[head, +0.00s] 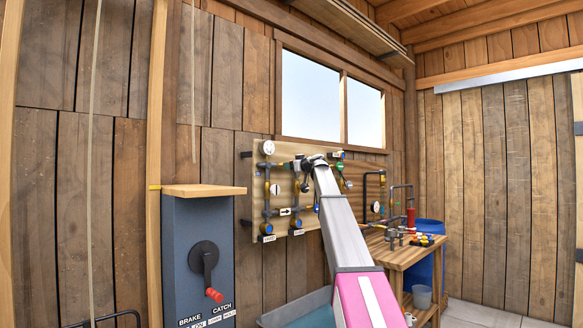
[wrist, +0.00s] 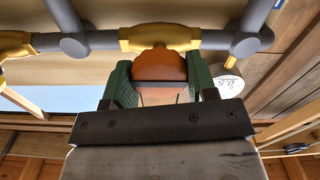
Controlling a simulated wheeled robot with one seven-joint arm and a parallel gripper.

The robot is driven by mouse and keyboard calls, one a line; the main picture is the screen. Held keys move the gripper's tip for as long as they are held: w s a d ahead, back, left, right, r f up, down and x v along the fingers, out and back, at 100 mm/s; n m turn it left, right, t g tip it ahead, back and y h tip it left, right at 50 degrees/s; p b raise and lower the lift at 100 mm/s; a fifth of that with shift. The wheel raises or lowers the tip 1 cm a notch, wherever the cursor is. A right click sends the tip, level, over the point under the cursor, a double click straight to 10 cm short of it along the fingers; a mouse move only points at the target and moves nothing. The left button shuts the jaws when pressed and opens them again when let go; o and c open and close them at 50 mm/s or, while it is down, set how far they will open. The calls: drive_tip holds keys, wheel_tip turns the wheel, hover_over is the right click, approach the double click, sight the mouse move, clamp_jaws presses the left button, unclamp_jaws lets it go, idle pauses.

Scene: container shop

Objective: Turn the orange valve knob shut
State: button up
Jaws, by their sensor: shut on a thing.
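In the wrist view the orange valve knob (wrist: 160,65) sits between the two green fingers of my gripper (wrist: 159,75). The fingers are shut on its sides. Behind the knob is a brass valve body (wrist: 160,38) on a grey pipe (wrist: 105,40). A white tag (wrist: 230,84) shows partly beside the right finger. In the head view my gripper (head: 309,166) is at the upper part of the pipe board (head: 280,158). The orange knob is hidden by my arm there, and I cannot tell how far it is turned.
A pressure gauge (head: 268,147) and other valves are on the board. A grey cabinet (head: 198,255) with a crank (head: 206,258) stands at the left. A wooden bench (head: 400,257) with fittings and a blue barrel (head: 428,265) stand at the right. A tub (head: 297,310) lies below the board.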

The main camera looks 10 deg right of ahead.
drive_tip(key=shift+m, duration=0.3)
drive_tip(key=m, duration=0.3)
drive_tip(key=shift+m, duration=0.4)
drive_tip(key=m, duration=0.4)
drive_tip(key=shift+m, duration=0.3)
drive_tip(key=m, duration=0.8)
drive_tip(key=shift+m, duration=0.3)
drive_tip(key=shift+d, duration=0.1)
drive_tip(key=o, duration=0.9)
drive_tip(key=shift+o, duration=0.2)
